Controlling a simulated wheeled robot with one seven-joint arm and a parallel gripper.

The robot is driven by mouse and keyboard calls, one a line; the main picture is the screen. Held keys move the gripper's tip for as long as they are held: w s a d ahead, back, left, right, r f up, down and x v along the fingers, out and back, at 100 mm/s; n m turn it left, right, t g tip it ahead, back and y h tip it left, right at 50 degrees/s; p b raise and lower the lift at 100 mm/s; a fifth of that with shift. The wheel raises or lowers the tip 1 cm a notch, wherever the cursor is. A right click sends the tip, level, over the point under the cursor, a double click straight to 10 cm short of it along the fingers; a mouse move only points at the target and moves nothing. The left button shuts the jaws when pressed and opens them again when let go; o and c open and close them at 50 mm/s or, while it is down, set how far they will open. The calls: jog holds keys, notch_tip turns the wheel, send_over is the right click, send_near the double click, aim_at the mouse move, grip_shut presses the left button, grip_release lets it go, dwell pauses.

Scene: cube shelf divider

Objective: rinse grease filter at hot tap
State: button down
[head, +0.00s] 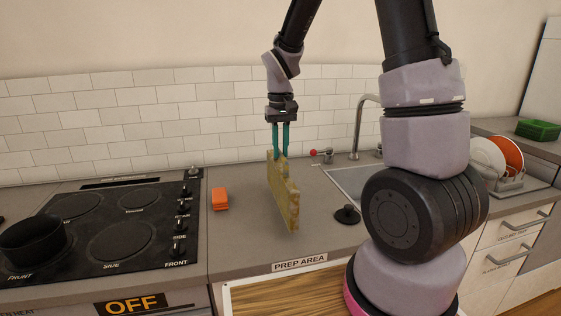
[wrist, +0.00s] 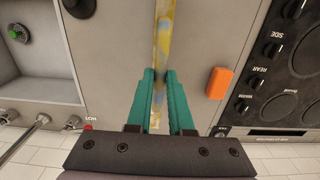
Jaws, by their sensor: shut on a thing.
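The grease filter (head: 284,196) is a yellowish, stained flat panel held upright above the counter at the prep area. My gripper (head: 281,154) is shut on its upper edge, with teal fingers on either side. In the wrist view the filter (wrist: 163,45) shows edge-on between the fingertips of my gripper (wrist: 160,75). The tap (head: 359,125) is a curved metal spout behind the sink (head: 345,180), to the right of the filter. A lever with a red knob (head: 313,152) stands left of the spout. My arm hides part of the sink.
An orange block (head: 220,199) lies on the counter (head: 235,245) left of the filter, beside the black cooktop (head: 100,222) with a dark pan (head: 32,243). A black stopper (head: 347,215) lies in front of the sink. A dish rack (head: 508,184) with plates stands far right.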

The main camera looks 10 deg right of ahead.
aim_at(281, 153)
jog(key=shift+f, duration=1.65)
jog(key=c, duration=0.8)
grip_release()
notch_tip(281, 153, up, 11)
jog(key=shift+r, duration=0.1)
jog(key=s+d+r+m+t, duration=0.1)
jog(key=s+r+t, duration=0.1)
jog(key=s+r, duration=0.2)
jog(key=s+d+r+m+t+y, duration=0.1)
jog(key=s+r, duration=0.3)
jog(key=s, duration=0.4)
jog(key=s+d+r+m+t+y, duration=0.1)
jog(key=s+d+r+m+t, duration=0.1)
jog(key=s, duration=0.4)
jog(key=shift+s+d+r+t, duration=0.1)
jog(key=shift+d+r+t, duration=0.3)
jog(key=shift+r+t, duration=0.25)
jog(key=shift+d+r+t, duration=0.35)
jog(key=shift+r+t, duration=0.1)
jog(key=shift+r, duration=0.25)
